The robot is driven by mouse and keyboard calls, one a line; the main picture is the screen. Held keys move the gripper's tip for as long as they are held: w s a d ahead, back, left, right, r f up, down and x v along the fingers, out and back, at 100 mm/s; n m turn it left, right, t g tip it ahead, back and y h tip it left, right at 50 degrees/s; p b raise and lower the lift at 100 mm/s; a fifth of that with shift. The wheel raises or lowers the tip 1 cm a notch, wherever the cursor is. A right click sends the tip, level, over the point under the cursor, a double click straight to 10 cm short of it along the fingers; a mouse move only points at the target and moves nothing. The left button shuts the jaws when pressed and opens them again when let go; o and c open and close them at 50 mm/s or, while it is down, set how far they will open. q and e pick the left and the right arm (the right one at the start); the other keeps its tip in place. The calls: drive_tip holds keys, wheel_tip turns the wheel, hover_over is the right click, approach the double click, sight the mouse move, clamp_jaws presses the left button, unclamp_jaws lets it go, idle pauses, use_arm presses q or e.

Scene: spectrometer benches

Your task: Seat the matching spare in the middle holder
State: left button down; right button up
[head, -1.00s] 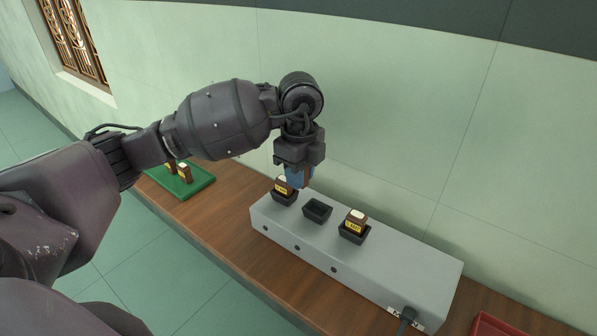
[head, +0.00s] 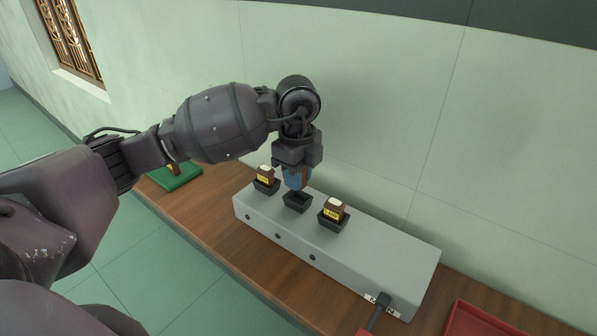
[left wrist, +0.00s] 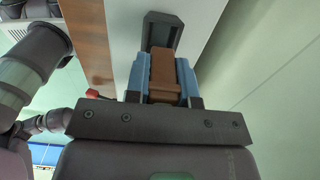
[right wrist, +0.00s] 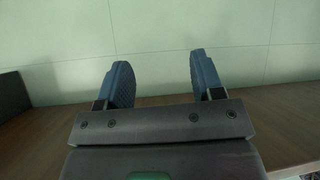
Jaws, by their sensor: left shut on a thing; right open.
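My left gripper (head: 298,182) is over the black middle holder (head: 297,203) on the grey spectrometer box (head: 390,258). It is shut on a brown block (left wrist: 164,75), held between its blue fingers. In the left wrist view the empty-looking middle holder (left wrist: 163,32) lies just beyond the block; whether they touch cannot be told. My right gripper (right wrist: 155,80) is open and empty, facing the wall.
A green tray (head: 178,180) with a brown block on it, partly behind my arm, is at the left of the wooden bench (head: 205,215). A red tray (head: 480,322) is at the lower right. A dark lever with a red end (head: 380,312) is at the box's front right.

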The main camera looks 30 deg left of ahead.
use_arm(q)
wheel_tip(320, 180, down, 3)
drive_tip(key=shift+f+b, duration=0.1)
drive_tip(key=shift+b, duration=0.7)
drive_tip(key=shift+f+b, duration=0.3)
drive_tip(key=shift+f, duration=0.1)
drive_tip(key=shift+s+f, duration=0.1)
drive_tip(key=shift+f, duration=0.05)
